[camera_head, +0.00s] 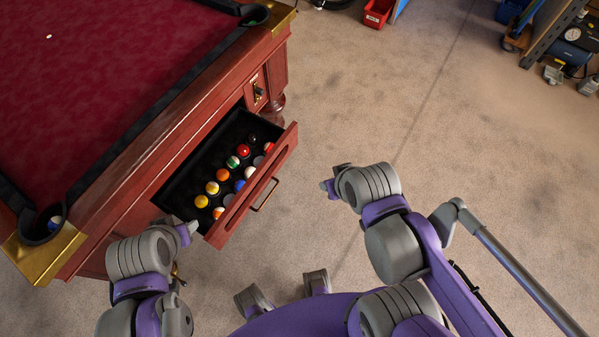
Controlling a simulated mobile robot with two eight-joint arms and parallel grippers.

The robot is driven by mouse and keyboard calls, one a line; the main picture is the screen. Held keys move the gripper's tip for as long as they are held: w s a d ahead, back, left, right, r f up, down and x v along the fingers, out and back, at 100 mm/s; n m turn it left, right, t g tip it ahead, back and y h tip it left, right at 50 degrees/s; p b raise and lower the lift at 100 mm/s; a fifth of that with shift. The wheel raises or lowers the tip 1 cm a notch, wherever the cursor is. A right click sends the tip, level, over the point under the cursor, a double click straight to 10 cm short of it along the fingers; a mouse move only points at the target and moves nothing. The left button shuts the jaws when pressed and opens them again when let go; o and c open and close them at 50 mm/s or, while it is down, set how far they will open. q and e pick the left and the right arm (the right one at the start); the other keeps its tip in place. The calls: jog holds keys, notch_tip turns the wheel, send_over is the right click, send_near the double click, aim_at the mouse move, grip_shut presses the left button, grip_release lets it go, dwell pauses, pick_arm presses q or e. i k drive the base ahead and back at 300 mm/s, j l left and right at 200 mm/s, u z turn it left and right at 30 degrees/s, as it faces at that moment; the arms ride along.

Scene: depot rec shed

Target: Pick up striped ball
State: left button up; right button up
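Pool balls lie in rows in an open black-lined drawer (170,189) of the pool table. Several look striped: an orange-and-white ball (222,174), a green-and-white ball (233,161), and another orange-and-white one (218,213) by the drawer front. A blue-and-white ball (54,223) sits in the table's near corner pocket. My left gripper (188,231) is beside the drawer's near left corner, apart from the balls as far as I see. My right gripper (326,187) is over the floor right of the drawer. Both grippers are small in view, and their finger openings cannot be made out.
The red-topped pool table (100,70) fills the upper left, with a small white spot on its cloth. The drawer front (255,185) has a handle. A red bin (378,12) and shelving are at the far top.

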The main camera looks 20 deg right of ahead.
aim_at(52, 223)
jog(key=z, duration=0.15)
jog(key=u, duration=1.9)
